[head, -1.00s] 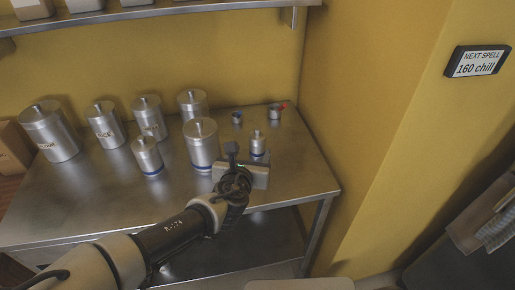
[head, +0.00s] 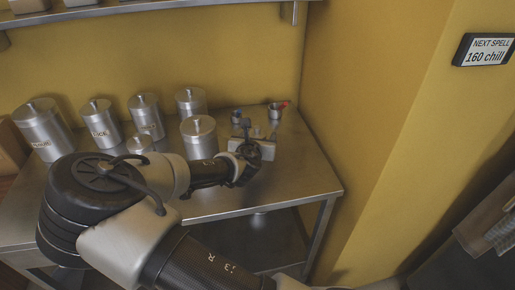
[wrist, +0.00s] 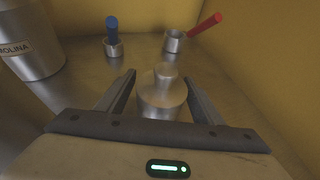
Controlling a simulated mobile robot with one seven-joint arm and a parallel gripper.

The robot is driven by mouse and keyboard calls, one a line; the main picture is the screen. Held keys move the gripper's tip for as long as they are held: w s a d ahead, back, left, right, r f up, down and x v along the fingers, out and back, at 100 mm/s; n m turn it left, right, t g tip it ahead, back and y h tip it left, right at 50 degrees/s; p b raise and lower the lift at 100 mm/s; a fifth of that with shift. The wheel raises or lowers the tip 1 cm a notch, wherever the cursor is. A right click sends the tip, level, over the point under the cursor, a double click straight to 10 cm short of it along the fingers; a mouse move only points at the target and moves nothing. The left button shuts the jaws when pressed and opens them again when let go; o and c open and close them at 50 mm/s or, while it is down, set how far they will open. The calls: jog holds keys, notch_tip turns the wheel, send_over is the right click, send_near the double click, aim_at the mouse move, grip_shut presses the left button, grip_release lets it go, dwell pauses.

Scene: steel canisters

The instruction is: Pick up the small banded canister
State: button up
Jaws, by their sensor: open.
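The small steel canister (wrist: 162,98) with a knob on its lid stands between the fingers of my gripper (wrist: 160,79) in the wrist view. The fingers are open, one on each side, with gaps visible near the tips. Its lower part is hidden by the gripper body, so its band does not show now. In the head view my gripper (head: 260,128) is at the right part of the table and hides most of this canister; only its top (head: 257,132) shows.
Several larger canisters stand left on the steel table (head: 300,170); the nearest large one (head: 199,140) is close to my wrist. Behind are a small cup with a blue handle (wrist: 112,45) and one with a red handle (wrist: 175,42). A yellow wall (head: 350,110) rises right.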

jog(key=shift+w+f, duration=0.1)
jog(key=shift+w, duration=0.2)
jog(key=c, duration=1.1)
